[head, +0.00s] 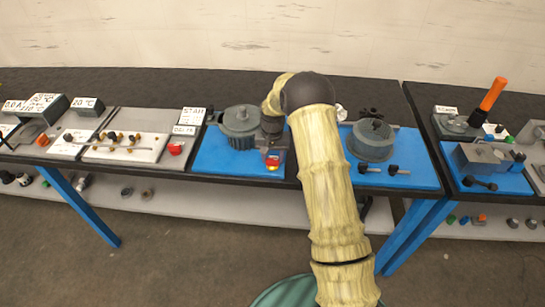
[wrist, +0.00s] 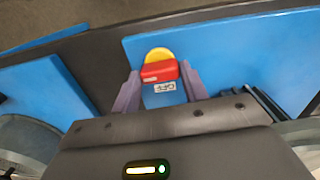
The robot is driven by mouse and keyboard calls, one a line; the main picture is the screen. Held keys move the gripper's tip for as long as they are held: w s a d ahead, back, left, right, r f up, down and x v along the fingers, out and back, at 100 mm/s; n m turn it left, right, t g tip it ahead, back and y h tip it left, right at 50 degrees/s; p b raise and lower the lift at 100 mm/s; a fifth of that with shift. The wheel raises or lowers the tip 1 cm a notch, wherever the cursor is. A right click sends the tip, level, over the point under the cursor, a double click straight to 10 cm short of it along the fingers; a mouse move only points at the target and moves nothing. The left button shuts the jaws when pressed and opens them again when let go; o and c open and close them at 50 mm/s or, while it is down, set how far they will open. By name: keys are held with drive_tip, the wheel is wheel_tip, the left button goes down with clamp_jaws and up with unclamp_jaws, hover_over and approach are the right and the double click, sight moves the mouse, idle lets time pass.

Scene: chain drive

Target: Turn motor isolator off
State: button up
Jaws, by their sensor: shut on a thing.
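The motor isolator has a red handle (wrist: 160,71) over a yellow disc (wrist: 158,54). In the head view the isolator (head: 272,163) sits near the front edge of the blue board, just right of the grey motor (head: 241,126). My gripper (wrist: 160,73) is shut on the red handle, with one finger on each side of it. A small white label (wrist: 165,88) below the handle seems to read OFF. In the head view my arm and wrist hide the fingers and what lies behind them.
A grey drum-like part (head: 371,139) stands on the blue board to the right. Left is a grey panel with a red button (head: 176,149) and small knobs. An orange-handled lever (head: 492,94) rises on the right-hand table. Bare dark tabletop runs behind the boards.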

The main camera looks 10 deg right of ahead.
drive_tip(key=n, duration=0.4)
drive_tip(key=shift+b, duration=0.3)
drive_tip(key=n, duration=0.4)
drive_tip(key=shift+r, duration=0.1)
drive_tip(key=n, duration=0.9)
drive_tip(key=shift+p, duration=0.35)
drive_tip(key=shift+n, duration=0.3)
drive_tip(key=o, duration=1)
drive_tip(key=shift+r, duration=0.1)
